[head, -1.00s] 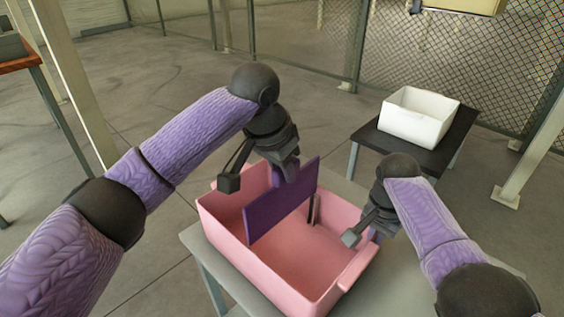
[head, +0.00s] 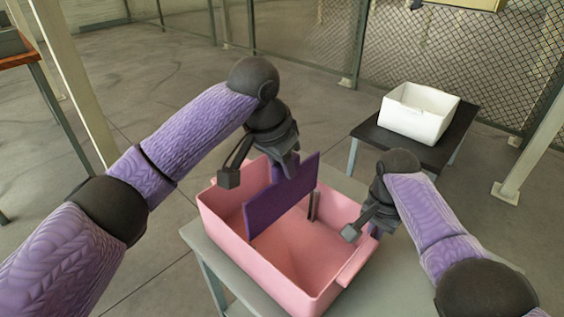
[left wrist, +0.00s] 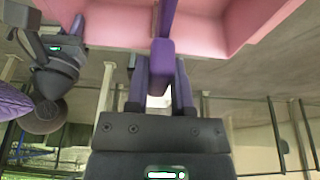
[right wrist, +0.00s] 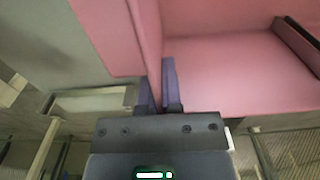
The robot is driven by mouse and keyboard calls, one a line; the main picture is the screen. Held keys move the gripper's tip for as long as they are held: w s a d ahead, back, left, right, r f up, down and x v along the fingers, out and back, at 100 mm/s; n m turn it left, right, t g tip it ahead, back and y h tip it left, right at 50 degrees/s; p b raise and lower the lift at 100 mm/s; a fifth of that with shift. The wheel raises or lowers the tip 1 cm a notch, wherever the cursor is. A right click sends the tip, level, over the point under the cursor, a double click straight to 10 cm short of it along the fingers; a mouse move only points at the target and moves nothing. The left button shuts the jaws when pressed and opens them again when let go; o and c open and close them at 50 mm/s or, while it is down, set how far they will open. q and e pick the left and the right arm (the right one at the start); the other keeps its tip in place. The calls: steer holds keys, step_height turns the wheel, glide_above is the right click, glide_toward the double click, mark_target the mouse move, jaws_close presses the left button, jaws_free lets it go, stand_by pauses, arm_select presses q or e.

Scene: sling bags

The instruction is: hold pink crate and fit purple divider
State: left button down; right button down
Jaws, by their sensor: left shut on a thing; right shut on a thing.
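The pink crate (head: 255,265) sits on a grey table, open side up. My left gripper (head: 287,170) is shut on the upper tab of the purple divider (head: 283,205) and holds it upright, partly inside the crate. In the left wrist view the tab (left wrist: 162,62) is between the fingers. A dark upright strip (head: 314,206) shows inside the crate beside the divider's right end; I cannot tell whether they touch. My right gripper (head: 374,230) is shut on the crate's right wall, which runs between its fingers in the right wrist view (right wrist: 157,90). The divider's lower edge looks clear of the floor.
A white bin (head: 419,115) stands on a black-topped table (head: 395,145) at the back right. The grey table (head: 400,275) has bare room right of the crate. A mesh fence (head: 470,60) and posts stand behind.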

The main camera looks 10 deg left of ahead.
mark_target(284, 213)
arm_select(q)
steer(key=shift+f, duration=5.45)
steer(key=shift+c, duration=2)
jaws_free()
steer(key=v, duration=1.2)
arm_select(e)
steer(key=c, duration=0.7)
jaws_free()
